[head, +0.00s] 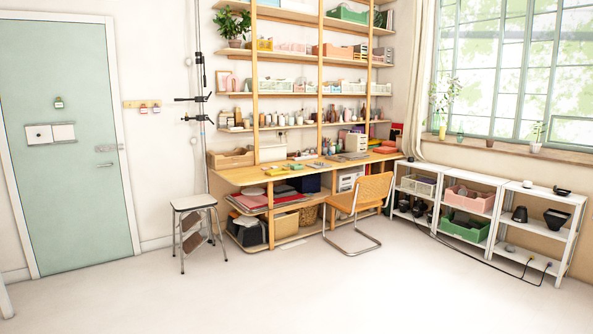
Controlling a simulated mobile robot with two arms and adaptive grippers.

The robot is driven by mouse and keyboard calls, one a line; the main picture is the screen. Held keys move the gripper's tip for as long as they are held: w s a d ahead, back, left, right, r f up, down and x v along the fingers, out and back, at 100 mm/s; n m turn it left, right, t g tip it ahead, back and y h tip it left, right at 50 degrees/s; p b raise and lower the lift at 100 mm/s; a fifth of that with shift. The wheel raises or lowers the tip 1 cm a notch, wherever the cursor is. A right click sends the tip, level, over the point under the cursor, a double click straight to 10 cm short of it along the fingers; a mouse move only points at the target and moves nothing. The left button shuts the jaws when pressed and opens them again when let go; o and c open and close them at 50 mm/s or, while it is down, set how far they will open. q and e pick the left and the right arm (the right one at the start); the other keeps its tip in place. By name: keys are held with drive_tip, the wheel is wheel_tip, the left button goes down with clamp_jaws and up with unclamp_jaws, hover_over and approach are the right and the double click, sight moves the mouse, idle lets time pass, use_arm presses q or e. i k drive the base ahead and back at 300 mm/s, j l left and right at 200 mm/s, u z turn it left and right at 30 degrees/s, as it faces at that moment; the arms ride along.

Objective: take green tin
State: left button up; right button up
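I cannot pick out a green tin with certainty. A small green item (297,167) lies on the wooden desk (232,178), too small to tell what it is. Many small jars and containers (285,118) stand on the wall shelves above the desk, also too small to tell apart. Neither of my grippers is in the head view.
A step stool (194,203) stands left of the desk and a cane chair (372,192) in front of it. White low shelves (517,190) on the right hold a pink crate (470,200) and a green crate (464,230). The floor in front is clear.

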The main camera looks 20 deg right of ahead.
sight(297, 167)
drive_tip(key=i+l+z, duration=0.35)
drive_tip(key=i, duration=0.2)
drive_tip(key=i+z, duration=0.3)
drive_tip(key=i, duration=0.25)
